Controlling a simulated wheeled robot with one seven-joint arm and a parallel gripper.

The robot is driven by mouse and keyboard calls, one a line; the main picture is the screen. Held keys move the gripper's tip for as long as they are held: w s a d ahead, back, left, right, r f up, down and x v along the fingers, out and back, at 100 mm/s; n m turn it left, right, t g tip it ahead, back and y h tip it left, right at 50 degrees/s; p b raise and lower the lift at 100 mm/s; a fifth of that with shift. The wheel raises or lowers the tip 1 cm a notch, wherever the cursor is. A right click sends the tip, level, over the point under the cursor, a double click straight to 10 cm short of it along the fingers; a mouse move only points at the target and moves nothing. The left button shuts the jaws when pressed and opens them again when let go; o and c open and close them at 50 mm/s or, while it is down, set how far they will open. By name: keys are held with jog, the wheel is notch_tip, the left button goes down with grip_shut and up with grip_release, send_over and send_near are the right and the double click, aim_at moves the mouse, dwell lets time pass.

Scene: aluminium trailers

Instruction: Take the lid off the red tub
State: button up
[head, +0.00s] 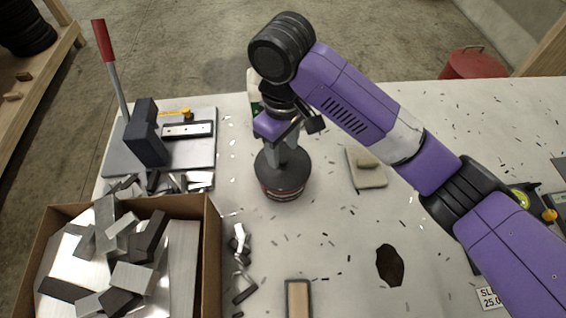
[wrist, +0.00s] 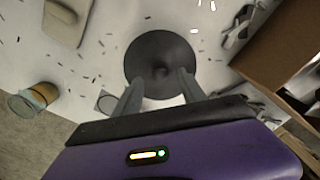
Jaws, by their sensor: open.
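The red tub (head: 285,195) stands upright on the white table, with only a strip of its side showing below the lid. The round dark grey lid (head: 270,177) sits on top of it. In the wrist view the lid (wrist: 150,48) is seen from above, with a small raised knob (wrist: 161,71) at its middle. My gripper (head: 284,152) points down over the lid. In the wrist view its fingers (wrist: 161,80) are apart, one on each side of the knob. I cannot tell whether either finger touches it.
A cardboard box (head: 213,250) of metal offcuts stands at the front left. A red-handled lever tool (head: 146,132) is behind it. A beige block on a pad (head: 368,178) lies right of the tub. Metal scraps litter the table. A red drum (head: 474,64) stands beyond it.

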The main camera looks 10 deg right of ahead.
aim_at(283, 162)
jog(key=shift+f, duration=1.25)
grip_shut()
jog(key=shift+r, duration=0.1)
